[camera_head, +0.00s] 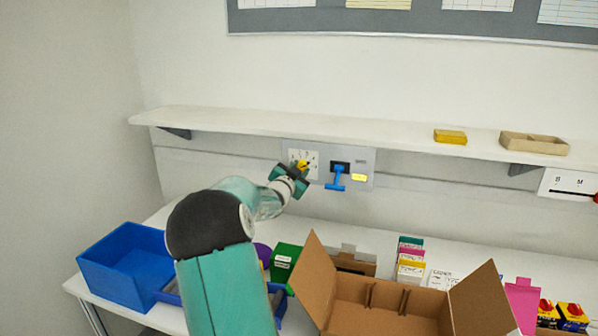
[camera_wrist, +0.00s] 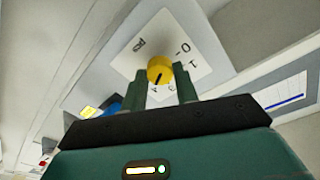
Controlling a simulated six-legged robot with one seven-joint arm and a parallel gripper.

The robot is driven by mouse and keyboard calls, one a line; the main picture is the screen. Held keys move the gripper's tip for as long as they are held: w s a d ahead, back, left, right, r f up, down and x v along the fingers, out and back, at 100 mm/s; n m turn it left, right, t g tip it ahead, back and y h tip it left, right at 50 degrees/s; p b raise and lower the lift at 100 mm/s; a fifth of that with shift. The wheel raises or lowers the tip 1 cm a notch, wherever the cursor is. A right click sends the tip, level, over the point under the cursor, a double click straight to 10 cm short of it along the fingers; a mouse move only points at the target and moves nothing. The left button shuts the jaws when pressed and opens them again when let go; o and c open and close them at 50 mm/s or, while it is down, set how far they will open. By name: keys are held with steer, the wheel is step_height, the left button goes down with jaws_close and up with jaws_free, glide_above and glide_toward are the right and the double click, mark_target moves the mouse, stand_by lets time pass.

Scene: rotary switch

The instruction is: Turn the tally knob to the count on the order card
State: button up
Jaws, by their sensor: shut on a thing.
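The yellow tally knob (camera_wrist: 160,69) sits on a white dial plate (camera_wrist: 138,43) with printed marks. A 0 and a 1 show to its right; other marks are partly hidden behind my fingers. A short black line on the knob points down and slightly left in the wrist view. My gripper (camera_wrist: 166,88) is shut on the knob, one finger on each side. In the head view the knob (camera_head: 303,164) shows at the wall panel, with my gripper (camera_head: 292,175) at it. I cannot tell which paper is the order card; its count is unreadable.
A blue lever (camera_head: 336,178) and a yellow label (camera_head: 360,177) share the grey panel. A shelf (camera_head: 300,128) runs above. Below are a blue bin (camera_head: 130,265), an open cardboard box (camera_head: 390,317) and several small boxes. A notice board (camera_head: 420,22) hangs higher.

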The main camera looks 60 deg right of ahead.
steer(key=m, duration=0.5)
steer(key=shift+r, duration=0.1)
steer(key=shift+m, duration=0.4)
steer(key=o, duration=1)
steer(key=shift+c, duration=0.2)
steer(key=a, duration=1.3)
steer(key=shift+s+a, duration=0.4)
steer(key=shift+s, duration=0.05)
